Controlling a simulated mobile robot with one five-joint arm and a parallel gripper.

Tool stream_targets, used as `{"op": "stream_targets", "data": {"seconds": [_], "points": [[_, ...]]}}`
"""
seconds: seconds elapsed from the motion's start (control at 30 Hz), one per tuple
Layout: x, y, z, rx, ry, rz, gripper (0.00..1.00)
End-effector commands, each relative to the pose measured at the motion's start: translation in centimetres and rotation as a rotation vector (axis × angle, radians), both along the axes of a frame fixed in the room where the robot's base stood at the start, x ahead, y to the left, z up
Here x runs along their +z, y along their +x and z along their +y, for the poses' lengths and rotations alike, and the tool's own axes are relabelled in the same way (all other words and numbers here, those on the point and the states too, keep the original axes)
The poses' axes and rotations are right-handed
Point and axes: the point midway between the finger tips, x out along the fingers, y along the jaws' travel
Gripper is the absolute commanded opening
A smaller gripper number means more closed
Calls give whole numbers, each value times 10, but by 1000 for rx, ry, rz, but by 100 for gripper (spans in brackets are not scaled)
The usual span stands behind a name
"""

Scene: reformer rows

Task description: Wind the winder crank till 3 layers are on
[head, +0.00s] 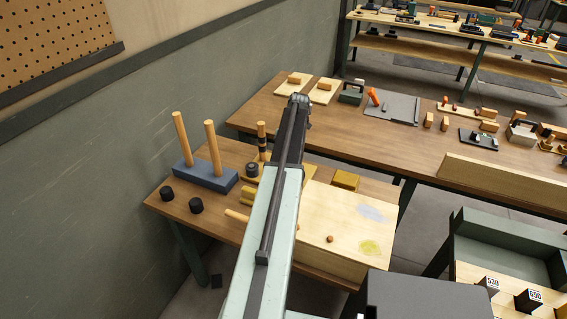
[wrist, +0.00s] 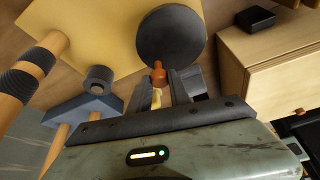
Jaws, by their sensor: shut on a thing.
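The winder's crank appears in the wrist view as a large dark round disc (wrist: 172,45) with an orange knob (wrist: 158,75) at its near edge. My gripper (wrist: 160,88) is shut on the orange knob, which sits between its fingertips. The disc is over a yellow plate (wrist: 100,30). A wooden post with dark bands (wrist: 32,68) stands to the left; it also shows in the head view (head: 262,141). A grey ring-like piece (wrist: 97,78) is nearby. In the head view my arm hides the crank and my gripper. I cannot count any wound layers.
A blue block (head: 205,179) with two wooden posts stands left of my arm, with two black cylinders (head: 182,199) in front. A pale wooden box (head: 335,205) is to the right. A long bench (head: 350,132) with other work pieces lies behind.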

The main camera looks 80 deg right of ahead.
Motion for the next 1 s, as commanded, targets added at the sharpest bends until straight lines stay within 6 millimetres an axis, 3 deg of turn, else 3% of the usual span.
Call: {"op": "stream_targets", "data": {"seconds": [0.5, 1.0], "points": [[0, -5, 10, 328, -1, 2, 0], [0, -7, 11, 387, -2, 2, 0]]}}
